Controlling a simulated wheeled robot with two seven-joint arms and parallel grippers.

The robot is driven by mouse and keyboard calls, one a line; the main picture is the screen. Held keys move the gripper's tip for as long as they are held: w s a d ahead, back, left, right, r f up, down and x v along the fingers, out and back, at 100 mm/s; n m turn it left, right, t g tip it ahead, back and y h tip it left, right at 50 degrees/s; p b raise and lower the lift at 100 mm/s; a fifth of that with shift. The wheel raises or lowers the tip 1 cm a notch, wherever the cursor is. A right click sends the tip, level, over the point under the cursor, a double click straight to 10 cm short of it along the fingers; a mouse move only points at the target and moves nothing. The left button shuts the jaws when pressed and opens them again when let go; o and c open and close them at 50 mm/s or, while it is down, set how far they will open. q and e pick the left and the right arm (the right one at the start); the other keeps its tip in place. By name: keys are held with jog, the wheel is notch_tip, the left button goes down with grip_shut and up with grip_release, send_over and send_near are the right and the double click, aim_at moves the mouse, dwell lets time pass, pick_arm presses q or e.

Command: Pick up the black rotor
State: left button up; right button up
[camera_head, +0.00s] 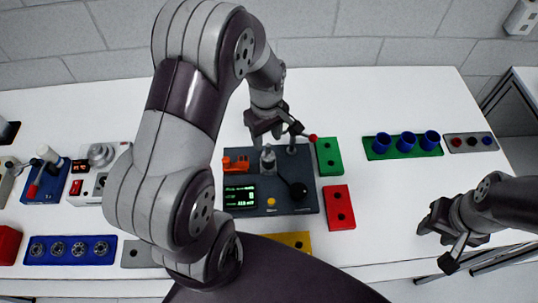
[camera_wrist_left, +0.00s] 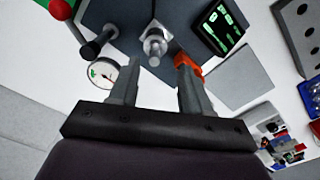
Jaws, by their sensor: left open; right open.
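A grey holder (camera_head: 456,148) at the far right carries a dark, a red and a blue round part; the dark round part (camera_head: 472,141) in its middle may be the black rotor, but it is too small to be sure. My left gripper (camera_head: 263,130) is above the back of the dark test station (camera_head: 295,207). In the left wrist view its open fingers (camera_wrist_left: 158,85) point at the station, with a silver post (camera_wrist_left: 155,45) beyond the gap and nothing between them. My right gripper (camera_head: 434,222) is open and empty over the table's right front, apart from any part.
The station bears a lit screen (camera_head: 240,196), an orange clamp (camera_head: 236,164) and a black-knobbed lever (camera_head: 298,191). Beside it lie a green block (camera_head: 329,169) and a red block (camera_head: 339,218). A green tray (camera_head: 374,153) holds blue cups.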

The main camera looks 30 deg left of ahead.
aim_at(268, 145)
pick_arm(q)
jog(key=shift+w+d+f+p, duration=0.1)
jog(key=shift+w+f+p, duration=0.15)
jog(key=shift+f, duration=0.3)
jog(key=shift+w+d+f+p, duration=0.15)
jog(key=shift+f+p, duration=0.15)
jog(key=shift+f, duration=0.25)
jog(key=f, duration=0.3)
jog(key=shift+s+a+p, duration=0.15)
jog(key=shift+a+p, duration=0.15)
jog(key=shift+p, duration=0.05)
jog(key=shift+f, duration=0.35)
jog(key=shift+w, duration=0.2)
jog(key=c, duration=0.4)
jog(key=shift+d, duration=0.1)
grip_shut()
jog(key=shift+s, duration=0.1)
